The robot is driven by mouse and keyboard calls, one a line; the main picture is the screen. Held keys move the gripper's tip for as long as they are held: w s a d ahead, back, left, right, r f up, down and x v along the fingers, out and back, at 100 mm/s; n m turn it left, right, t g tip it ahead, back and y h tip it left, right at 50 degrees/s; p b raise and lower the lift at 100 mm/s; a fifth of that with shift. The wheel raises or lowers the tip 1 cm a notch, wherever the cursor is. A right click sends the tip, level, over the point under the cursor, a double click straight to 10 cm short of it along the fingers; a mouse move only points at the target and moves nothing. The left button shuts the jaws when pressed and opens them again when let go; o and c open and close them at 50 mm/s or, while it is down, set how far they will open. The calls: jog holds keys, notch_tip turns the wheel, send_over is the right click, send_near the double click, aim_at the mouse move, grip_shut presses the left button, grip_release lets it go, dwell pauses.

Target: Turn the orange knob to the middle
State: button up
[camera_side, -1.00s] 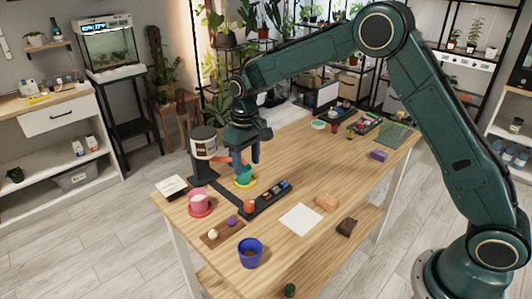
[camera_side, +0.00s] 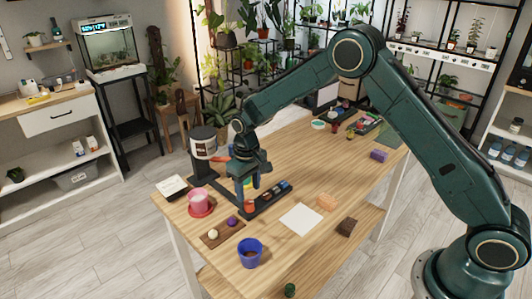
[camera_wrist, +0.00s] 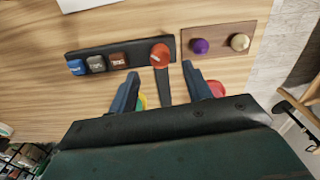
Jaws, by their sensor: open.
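In the wrist view an orange knob (camera_wrist: 160,53) with a pale pointer line sits at the right end of a dark control strip (camera_wrist: 138,43). My gripper (camera_wrist: 158,70) is open, with its two fingers apart and their tips just short of the strip, on either side of the knob's line. Nothing is between the fingers except a dark bar lower down. In the side view my gripper (camera_side: 243,200) is over the near-left end of the strip (camera_side: 272,196), and its fingers hide much of the knob there.
Blue, grey and brown square buttons (camera_wrist: 96,63) share the strip. A brown board (camera_wrist: 218,40) with a purple knob (camera_wrist: 200,46) and a cream knob (camera_wrist: 240,41) lies beside it.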

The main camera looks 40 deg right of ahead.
aim_at(249, 202)
jog(key=shift+f, duration=2.4)
jog(key=c, duration=1)
